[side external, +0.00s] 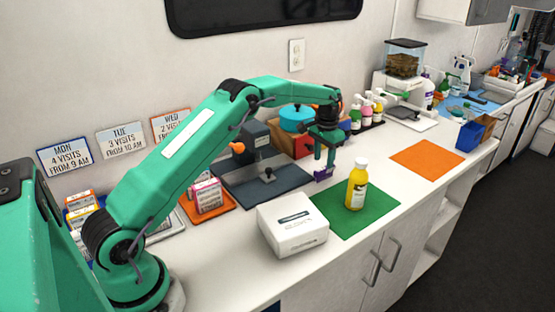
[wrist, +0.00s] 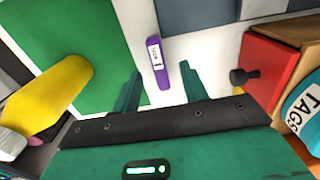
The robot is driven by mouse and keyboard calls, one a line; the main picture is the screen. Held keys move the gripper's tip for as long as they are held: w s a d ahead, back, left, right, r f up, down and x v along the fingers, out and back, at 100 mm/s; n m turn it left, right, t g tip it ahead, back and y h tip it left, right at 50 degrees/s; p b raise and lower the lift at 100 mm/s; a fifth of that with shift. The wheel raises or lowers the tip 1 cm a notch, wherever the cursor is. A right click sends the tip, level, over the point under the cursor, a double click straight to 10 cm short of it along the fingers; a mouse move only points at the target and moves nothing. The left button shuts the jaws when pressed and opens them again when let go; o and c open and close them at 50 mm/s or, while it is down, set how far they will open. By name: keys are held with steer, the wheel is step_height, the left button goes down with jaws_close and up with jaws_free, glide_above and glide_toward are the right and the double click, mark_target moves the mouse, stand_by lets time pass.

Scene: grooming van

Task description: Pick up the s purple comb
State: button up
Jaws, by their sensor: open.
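The purple comb (wrist: 154,52) has a small white label. In the wrist view it lies on the white counter between the green mat and a grey-blue surface, its near end between my fingertips. It also shows in the side view (side external: 323,175), just below my gripper and partly hidden by the fingers. My gripper (wrist: 160,72) is open, with one finger on either side of the comb's line and nothing held. In the side view my gripper (side external: 325,160) points down at the counter. I cannot tell how far the fingertips are above the comb.
A yellow bottle (side external: 357,185) stands on the green mat (side external: 345,222), close to my gripper. A white box (side external: 293,226) sits in front. A red box (wrist: 268,68) with a dark knob and a blue TAGS container (wrist: 305,108) are right in the wrist view. An orange mat (side external: 428,160) is bare.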

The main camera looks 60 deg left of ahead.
mark_target(323, 168)
steer(key=shift+f, duration=0.35)
steer(key=shift+f, duration=0.1)
steer(key=shift+d+f, duration=0.1)
steer(key=shift+f, duration=2.35)
steer(key=shift+c, duration=0.4)
jaws_close()
